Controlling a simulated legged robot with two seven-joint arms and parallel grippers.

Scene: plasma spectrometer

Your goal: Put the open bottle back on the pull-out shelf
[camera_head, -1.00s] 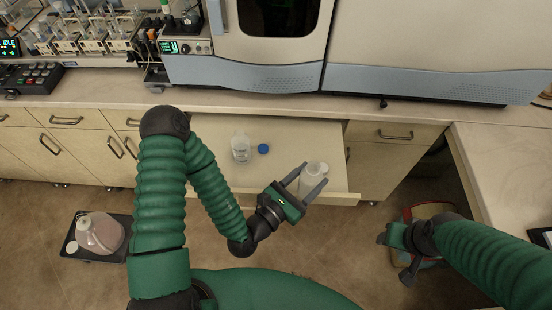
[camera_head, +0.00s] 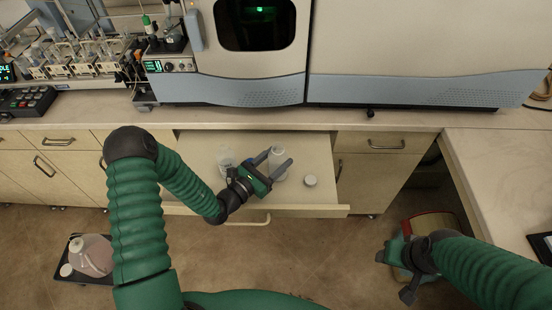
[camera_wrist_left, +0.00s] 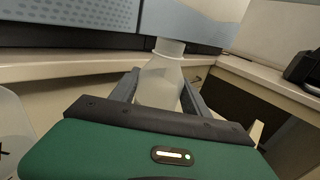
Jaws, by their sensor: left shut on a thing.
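The open bottle (camera_head: 278,166) is white and translucent, and stands about upright between the fingers of my left gripper (camera_head: 275,160), which is shut on it. In the left wrist view the bottle (camera_wrist_left: 160,82) shows its bare neck, without a cap. It is over the pull-out shelf (camera_head: 325,197); whether its base touches the shelf cannot be told. A loose white cap (camera_head: 310,180) lies on the shelf to its right. My right gripper (camera_head: 402,262) is low at the right, away from the shelf, and its jaw opening is unclear.
A second clear bottle (camera_head: 225,158) stands on the shelf left of my gripper. The counter edge (camera_head: 400,122) and the spectrometer (camera_head: 260,85) rise behind the shelf. The shelf's right part is mostly clear. A jug (camera_head: 91,255) sits on a floor tray at left.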

